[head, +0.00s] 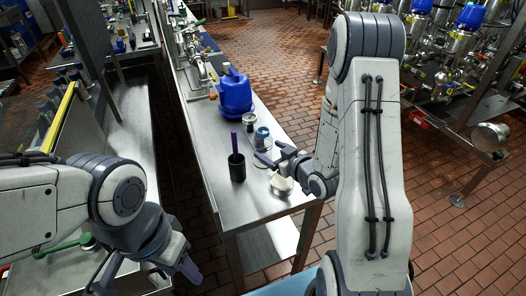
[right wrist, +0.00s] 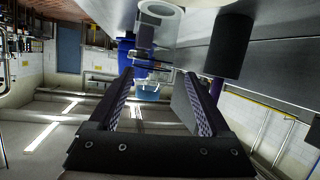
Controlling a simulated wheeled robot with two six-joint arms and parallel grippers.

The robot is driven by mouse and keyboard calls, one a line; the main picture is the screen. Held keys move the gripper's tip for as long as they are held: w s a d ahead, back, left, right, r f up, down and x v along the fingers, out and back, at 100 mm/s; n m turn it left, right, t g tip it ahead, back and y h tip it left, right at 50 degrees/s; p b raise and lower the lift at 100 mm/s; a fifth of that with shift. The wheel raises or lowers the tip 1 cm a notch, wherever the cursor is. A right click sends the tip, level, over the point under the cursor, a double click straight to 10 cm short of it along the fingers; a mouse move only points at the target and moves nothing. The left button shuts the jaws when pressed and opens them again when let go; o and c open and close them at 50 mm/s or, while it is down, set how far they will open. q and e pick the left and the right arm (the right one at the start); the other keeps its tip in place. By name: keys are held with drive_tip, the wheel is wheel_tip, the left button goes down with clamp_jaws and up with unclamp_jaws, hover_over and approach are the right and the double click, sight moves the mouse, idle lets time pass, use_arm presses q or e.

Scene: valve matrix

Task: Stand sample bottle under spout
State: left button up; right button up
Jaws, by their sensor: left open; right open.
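A small clear bottle with a blue cap (head: 263,136) stands upright on the steel bench, near its right edge. In the right wrist view a clear bottle with a blue cap (right wrist: 148,87) shows beyond and between my fingers. My right gripper (head: 268,154) is open and empty, just on the near side of the bottle; I cannot tell whether it touches it. Steel valves and pipework (head: 196,48) stand farther back on the bench; I cannot make out which part is the spout. My left gripper (head: 187,262) is open and empty at the lower left, away from the bottle.
A black cup (head: 237,170) with a purple stick stands left of my right gripper. A round pale metal dish (head: 281,184) is near the bench's front. A metal container (head: 250,122) and a large blue jug (head: 235,92) stand behind the bottle. The bench's front left (head: 240,205) is clear.

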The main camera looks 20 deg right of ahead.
sight(260, 128)
drive_tip(key=shift+s+d+r+t, duration=0.15)
drive_tip(key=shift+r+t, duration=0.15)
drive_tip(key=shift+t, duration=0.3)
drive_tip(key=shift+s+d+r+m+t+y, duration=0.2)
drive_tip(key=shift+s+r+t, duration=0.05)
drive_tip(key=shift+r+t, duration=0.3)
drive_tip(key=shift+s+d+r+m+t+y, duration=0.15)
drive_tip(key=shift+s+r+m+t+y, duration=0.05)
drive_tip(key=shift+r+t, duration=0.3)
drive_tip(key=shift+t, duration=0.25)
drive_tip(key=b+x, duration=0.2)
drive_tip(key=b, duration=0.2)
drive_tip(key=shift+w+a+f, duration=0.1)
drive_tip(key=shift+w+a+r+p, duration=0.15)
drive_tip(key=shift+w+p, duration=0.15)
drive_tip(key=shift+w, duration=0.25)
drive_tip(key=shift+w+a+r+p, duration=0.1)
drive_tip(key=shift+w+r+p, duration=0.15)
drive_tip(key=shift+w, duration=0.25)
drive_tip(key=x, duration=0.1)
drive_tip(key=p+x, duration=0.1)
drive_tip(key=x, duration=0.1)
drive_tip(key=p+x, duration=0.1)
drive_tip(key=x, duration=0.1)
drive_tip(key=shift+w+d, duration=0.25)
drive_tip(key=shift+w, duration=0.05)
drive_tip(key=shift+w+f, duration=0.15)
drive_tip(key=shift+w, duration=0.1)
clamp_jaws()
